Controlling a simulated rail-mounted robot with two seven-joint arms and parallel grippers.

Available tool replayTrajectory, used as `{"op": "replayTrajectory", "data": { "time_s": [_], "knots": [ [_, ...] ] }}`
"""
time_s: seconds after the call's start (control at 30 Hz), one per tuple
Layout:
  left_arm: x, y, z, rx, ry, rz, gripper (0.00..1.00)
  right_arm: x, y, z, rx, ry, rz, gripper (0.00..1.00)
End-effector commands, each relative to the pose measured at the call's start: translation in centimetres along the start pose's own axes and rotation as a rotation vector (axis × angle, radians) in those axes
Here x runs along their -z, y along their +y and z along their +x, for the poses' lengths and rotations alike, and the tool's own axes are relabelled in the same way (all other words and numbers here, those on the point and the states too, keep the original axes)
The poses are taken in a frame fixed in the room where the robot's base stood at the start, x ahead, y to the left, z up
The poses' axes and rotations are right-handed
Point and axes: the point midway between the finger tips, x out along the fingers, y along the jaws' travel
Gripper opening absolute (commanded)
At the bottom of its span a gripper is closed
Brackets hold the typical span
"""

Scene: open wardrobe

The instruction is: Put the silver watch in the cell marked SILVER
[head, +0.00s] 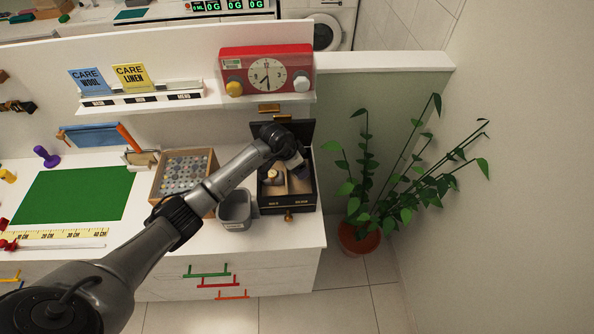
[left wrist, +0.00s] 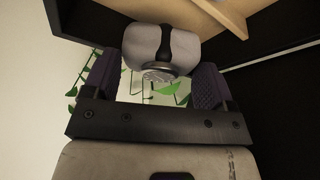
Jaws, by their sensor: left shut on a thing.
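The silver watch (left wrist: 160,74) shows in the left wrist view, with a silver-grey case and a black strap around a pale grey cushion. My left gripper (left wrist: 155,80) is shut on it, with a purple finger pad on either side. In the head view my left gripper (head: 299,168) is over the right part of the open black watch box (head: 288,208) and hides what it holds. Small labels run along the box front, too small to read surely. A gold-looking watch on a pale cushion (head: 273,175) sits in the box's left part. My right gripper is not in view.
The box lid (head: 298,130) stands open behind it. A grey bin (head: 235,210) and a wooden tray of small round pieces (head: 163,188) stand to the left. A red clock (head: 267,73) is on the shelf above. A potted plant (head: 362,238) stands to the right.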

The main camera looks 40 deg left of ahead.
Motion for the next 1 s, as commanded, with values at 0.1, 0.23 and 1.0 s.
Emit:
{"op": "replayTrajectory", "data": {
  "time_s": [0.1,0.23,1.0],
  "knots": [
    [-0.5,0.1,1.1,-0.001,-0.002,0.0,0.5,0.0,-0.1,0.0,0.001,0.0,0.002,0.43],
    [-1.2,0.0,2.7,0.0,-0.002,-0.001,0.5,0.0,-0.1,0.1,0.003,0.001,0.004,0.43],
    [-1.6,0.1,3.7,0.0,-0.001,0.001,1.0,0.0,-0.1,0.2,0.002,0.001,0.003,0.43]
  ]
}}
